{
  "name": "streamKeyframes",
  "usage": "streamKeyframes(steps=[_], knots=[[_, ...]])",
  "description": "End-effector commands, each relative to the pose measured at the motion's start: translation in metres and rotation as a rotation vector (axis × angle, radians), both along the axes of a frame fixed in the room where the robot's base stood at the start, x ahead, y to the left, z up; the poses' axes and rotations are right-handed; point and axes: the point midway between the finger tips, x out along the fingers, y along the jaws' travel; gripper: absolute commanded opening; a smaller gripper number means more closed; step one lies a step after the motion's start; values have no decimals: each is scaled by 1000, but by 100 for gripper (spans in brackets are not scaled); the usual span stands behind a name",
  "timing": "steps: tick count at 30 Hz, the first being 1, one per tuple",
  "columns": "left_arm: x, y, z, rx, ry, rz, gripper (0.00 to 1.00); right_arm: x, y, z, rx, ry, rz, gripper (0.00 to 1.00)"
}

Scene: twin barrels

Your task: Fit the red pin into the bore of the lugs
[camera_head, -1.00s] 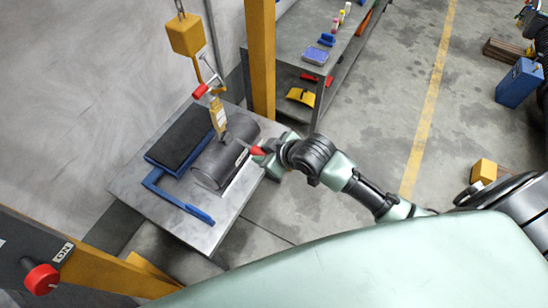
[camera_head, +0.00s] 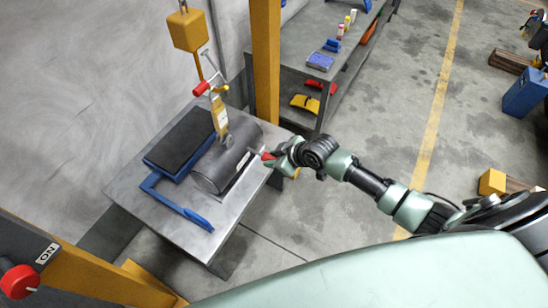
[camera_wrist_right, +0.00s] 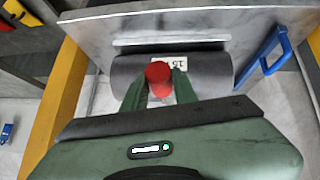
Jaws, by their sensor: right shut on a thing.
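My right gripper (camera_head: 272,159) is shut on the red pin (camera_head: 267,156), beside the right side of the dark grey barrel (camera_head: 215,170). The pin's thin metal shank points left toward the barrel. In the right wrist view, the pin's round red head (camera_wrist_right: 159,77) sits between the green fingers (camera_wrist_right: 158,92) and hides the shank; the barrel (camera_wrist_right: 210,70) and its white label lie beyond. A grey lug (camera_head: 226,141) shows on top of the barrel, under a yellow hanging link (camera_head: 219,115). Its bore cannot be made out. My left gripper is out of view.
The barrel lies on a metal table (camera_head: 130,185) beside a black pad (camera_head: 180,138) and a blue bracket (camera_head: 182,208). A yellow hoist block (camera_head: 187,30) and a red-ended T-handle (camera_head: 201,89) hang above. A yellow post (camera_head: 265,60) stands behind.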

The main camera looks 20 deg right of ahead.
Motion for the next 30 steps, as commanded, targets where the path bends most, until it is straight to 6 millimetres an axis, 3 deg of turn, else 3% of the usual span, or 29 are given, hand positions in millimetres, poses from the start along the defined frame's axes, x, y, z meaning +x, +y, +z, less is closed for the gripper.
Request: streamKeyframes(steps=[15, 30], knots=[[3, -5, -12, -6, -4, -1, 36, 37, 30, -1, 2, -2, 0, 0], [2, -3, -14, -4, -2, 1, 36, 43, 34, 0, 1, -1, 0, 0]])
